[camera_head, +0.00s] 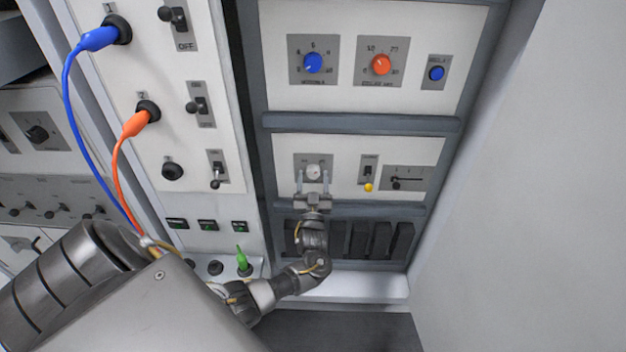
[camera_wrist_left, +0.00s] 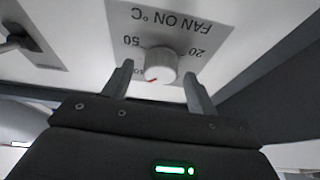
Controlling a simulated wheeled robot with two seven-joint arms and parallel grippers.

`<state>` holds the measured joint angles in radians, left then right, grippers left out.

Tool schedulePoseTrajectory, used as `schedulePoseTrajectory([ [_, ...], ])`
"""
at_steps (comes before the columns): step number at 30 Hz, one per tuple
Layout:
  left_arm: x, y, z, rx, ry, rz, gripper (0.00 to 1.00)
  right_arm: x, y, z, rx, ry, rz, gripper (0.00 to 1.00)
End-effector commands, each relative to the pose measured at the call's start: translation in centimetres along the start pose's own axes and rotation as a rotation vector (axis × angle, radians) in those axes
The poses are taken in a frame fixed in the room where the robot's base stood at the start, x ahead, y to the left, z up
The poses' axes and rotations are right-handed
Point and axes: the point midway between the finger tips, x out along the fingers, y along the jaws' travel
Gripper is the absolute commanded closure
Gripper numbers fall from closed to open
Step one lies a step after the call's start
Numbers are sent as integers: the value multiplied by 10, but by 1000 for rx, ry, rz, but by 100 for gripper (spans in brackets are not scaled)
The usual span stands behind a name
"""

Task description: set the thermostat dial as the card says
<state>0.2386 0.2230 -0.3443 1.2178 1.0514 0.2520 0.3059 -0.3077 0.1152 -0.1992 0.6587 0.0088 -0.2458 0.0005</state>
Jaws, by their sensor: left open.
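The thermostat dial (camera_head: 313,172) is a small white knob on a grey plate in the lower white panel. In the left wrist view the dial (camera_wrist_left: 160,65) sits under the upside-down words "FAN ON °C", with 50 to its left and 20 to its right. Its red mark points toward the lower left of that view. Another number there is partly hidden. My left gripper (camera_head: 313,183) is open, with one finger on each side of the dial. In the wrist view its fingers (camera_wrist_left: 158,72) show gaps to the knob. I see no readable card. My right gripper is out of view.
A toggle switch (camera_head: 368,172) with a yellow tip and a slider (camera_head: 408,179) are right of the dial. A blue knob (camera_head: 313,62), an orange knob (camera_head: 381,64) and a blue button (camera_head: 437,73) are above. Blue (camera_head: 66,100) and orange (camera_head: 117,170) cables hang at left.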

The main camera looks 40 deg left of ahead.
Motion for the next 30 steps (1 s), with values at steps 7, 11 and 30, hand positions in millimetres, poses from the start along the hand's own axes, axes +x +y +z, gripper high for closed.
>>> schedulePoseTrajectory([
  [7, 0, 0, 0, 0, 0, 0, 51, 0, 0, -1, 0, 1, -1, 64],
  [11, 0, 0, 0, 0, 0, 0, 68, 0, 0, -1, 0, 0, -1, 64],
  [30, 0, -2, -2, 148, 6, 61, 86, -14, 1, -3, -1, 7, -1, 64],
])
